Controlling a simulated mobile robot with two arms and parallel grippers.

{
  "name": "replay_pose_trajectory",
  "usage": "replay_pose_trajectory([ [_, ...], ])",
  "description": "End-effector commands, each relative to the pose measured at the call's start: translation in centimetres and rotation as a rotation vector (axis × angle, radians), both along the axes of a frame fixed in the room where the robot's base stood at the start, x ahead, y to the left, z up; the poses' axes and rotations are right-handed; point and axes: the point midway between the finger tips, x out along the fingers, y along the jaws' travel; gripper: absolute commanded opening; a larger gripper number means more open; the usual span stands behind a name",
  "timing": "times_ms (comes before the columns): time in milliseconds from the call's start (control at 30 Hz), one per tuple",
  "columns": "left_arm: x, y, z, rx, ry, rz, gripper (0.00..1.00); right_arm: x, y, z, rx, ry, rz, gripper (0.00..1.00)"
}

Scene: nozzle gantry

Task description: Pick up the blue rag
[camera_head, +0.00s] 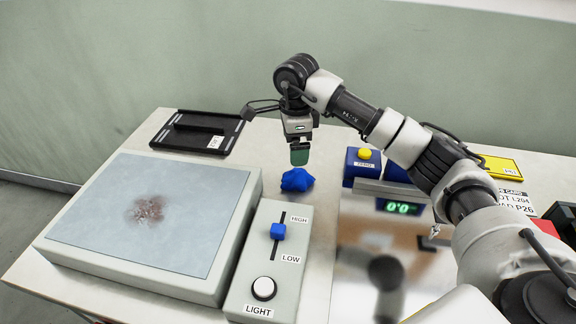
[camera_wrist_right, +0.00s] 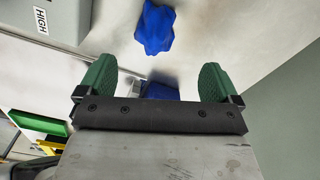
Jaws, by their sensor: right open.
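The blue rag (camera_head: 297,180) is a small crumpled lump on the table, to the right of the grey panel and behind the slider box. It also shows in the right wrist view (camera_wrist_right: 155,27), at the top and beyond the fingertips. My right gripper (camera_head: 299,157) points down above and just behind the rag in the head view. In the right wrist view, its green fingers (camera_wrist_right: 157,82) are wide apart with nothing between them touching either finger. The rag is apart from the fingers. My left gripper is not in view.
A control box (camera_head: 270,262) with HIGH/LOW slider and LIGHT button stands in front of the rag. A light box (camera_head: 130,268) with a stained sheet is at left, a black tray (camera_head: 198,134) behind it. A blue unit with yellow button (camera_head: 362,167) and a scale display (camera_head: 400,207) stand at right.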

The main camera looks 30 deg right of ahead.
Motion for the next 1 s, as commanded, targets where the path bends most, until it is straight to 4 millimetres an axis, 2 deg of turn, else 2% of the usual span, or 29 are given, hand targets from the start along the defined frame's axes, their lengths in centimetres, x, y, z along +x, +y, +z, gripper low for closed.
replay_pose_trajectory([
  [100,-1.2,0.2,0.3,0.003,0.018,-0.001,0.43,-0.2,0.0,-2.2,0.000,0.006,0.000,0.94],
  [233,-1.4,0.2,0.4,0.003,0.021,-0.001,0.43,-0.1,0.0,-3.9,0.000,0.004,0.000,0.94],
  [467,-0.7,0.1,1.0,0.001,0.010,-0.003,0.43,-0.3,-0.1,-5.7,0.001,0.005,0.000,0.94],
  [700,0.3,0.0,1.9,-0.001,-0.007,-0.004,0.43,-0.4,-0.3,-9.1,0.001,0.004,-0.001,0.94],
  [1000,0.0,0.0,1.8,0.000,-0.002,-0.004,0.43,-0.4,-0.3,-9.8,0.002,0.002,0.000,0.94],
])
